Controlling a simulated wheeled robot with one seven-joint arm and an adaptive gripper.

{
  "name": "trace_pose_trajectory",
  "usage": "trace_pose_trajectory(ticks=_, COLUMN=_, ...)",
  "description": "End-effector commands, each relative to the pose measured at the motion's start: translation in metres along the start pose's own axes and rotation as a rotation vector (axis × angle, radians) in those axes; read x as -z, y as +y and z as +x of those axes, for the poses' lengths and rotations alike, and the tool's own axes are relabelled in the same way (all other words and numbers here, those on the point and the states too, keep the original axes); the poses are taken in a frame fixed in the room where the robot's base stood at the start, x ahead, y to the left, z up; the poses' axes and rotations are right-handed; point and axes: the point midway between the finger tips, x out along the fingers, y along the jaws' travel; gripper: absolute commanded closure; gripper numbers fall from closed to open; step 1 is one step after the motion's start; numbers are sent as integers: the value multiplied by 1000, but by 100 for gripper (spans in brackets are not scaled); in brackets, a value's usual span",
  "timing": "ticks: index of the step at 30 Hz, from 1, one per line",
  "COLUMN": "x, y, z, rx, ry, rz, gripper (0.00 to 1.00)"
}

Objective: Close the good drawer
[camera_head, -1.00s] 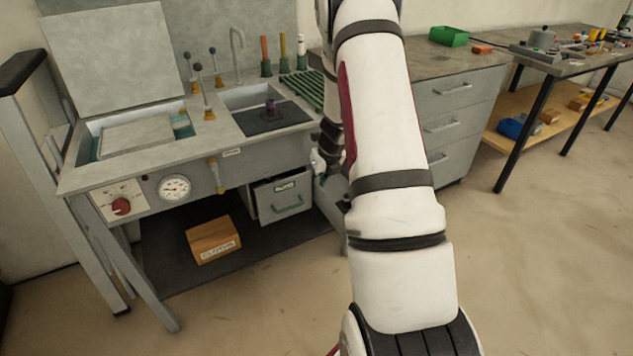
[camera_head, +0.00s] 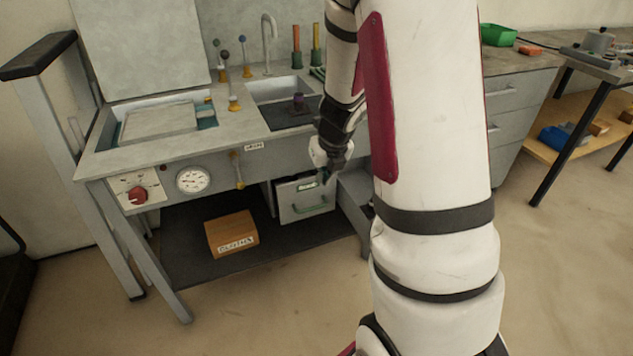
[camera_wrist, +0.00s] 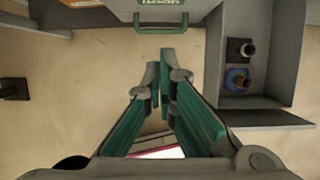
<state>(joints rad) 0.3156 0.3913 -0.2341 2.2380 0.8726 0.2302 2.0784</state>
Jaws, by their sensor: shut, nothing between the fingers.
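The good drawer (camera_head: 304,206) has a grey front with a green label and a green handle, under the bench. In the wrist view its handle (camera_wrist: 162,26) and label (camera_wrist: 160,4) lie at the top edge, ahead of my fingertips. How far it stands out is hard to tell. My gripper (camera_wrist: 159,72) is shut and empty, with its green-padded fingers pointing at the handle and a visible gap between. In the head view my gripper (camera_head: 327,172) is by the drawer's upper right corner, partly covering it.
Right of the good drawer, an open grey compartment (camera_wrist: 287,50) holds a black part (camera_wrist: 240,48) and a blue part (camera_wrist: 237,79). A cardboard box (camera_head: 231,234) sits on the bench's dark lower shelf (camera_head: 185,265). Floor in front of the bench is clear.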

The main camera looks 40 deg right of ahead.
Motion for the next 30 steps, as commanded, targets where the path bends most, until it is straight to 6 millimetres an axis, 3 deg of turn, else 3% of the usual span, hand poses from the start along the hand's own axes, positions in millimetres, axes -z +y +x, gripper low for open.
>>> trace_pose_trajectory(ticks=8, x=4, y=4, z=23, rx=1, ry=-1, rz=2, gripper=100)
trace_pose_trajectory(ticks=22, x=4, y=4, z=106, rx=0, ry=-1, rz=2, gripper=100)
trace_pose_trajectory(ticks=24, x=-11, y=5, z=104, rx=0, ry=-3, rz=-3, gripper=100)
trace_pose_trajectory(ticks=30, x=-30, y=5, z=112, rx=1, ry=-2, rz=-1, gripper=100)
